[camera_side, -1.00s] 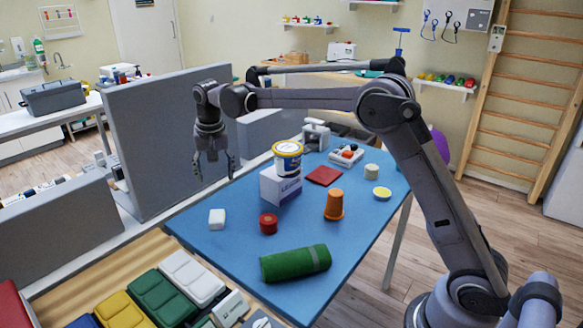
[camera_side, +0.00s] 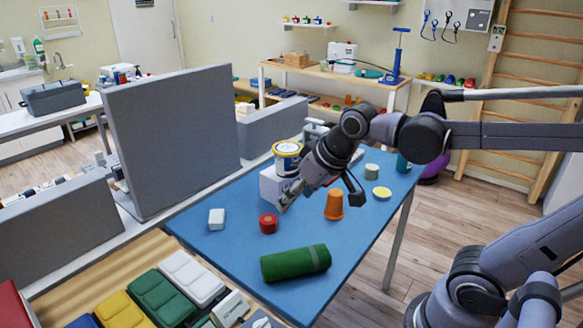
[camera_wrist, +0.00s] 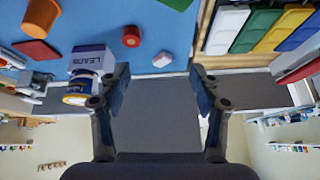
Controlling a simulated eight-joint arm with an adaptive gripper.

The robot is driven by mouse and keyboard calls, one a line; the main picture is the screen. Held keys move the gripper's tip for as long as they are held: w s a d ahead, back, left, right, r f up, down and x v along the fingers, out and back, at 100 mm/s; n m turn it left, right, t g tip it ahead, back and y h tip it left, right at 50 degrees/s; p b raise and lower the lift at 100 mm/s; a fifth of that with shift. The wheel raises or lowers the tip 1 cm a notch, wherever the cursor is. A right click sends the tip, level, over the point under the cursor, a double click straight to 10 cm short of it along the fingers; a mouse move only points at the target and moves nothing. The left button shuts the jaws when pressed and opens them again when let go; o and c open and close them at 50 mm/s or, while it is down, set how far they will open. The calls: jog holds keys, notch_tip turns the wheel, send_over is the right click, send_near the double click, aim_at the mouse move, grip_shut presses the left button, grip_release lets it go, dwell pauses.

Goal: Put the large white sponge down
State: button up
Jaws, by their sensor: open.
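The white block (camera_side: 217,219), which looks like the white sponge, lies on the left part of the blue table (camera_side: 225,258). It also shows in the wrist view (camera_wrist: 162,59), ahead of the fingertips and apart from them. My gripper (camera_side: 290,196) is open and empty, tilted down to the left over the table, in front of the white box (camera_side: 270,184) in the side view. In the wrist view the two fingers of my gripper (camera_wrist: 157,80) stand wide apart with nothing between them.
A red cylinder (camera_side: 268,223), an orange cup (camera_side: 334,204) and a green roll (camera_side: 296,262) are also on the table. A grey panel (camera_side: 175,135) rises behind the left edge. Bare table surrounds the white block.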

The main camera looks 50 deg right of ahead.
jog(key=s+f+n+t, duration=0.1)
jog(key=s+f, duration=0.2)
jog(key=s, duration=0.2)
jog(key=shift+f, duration=0.4)
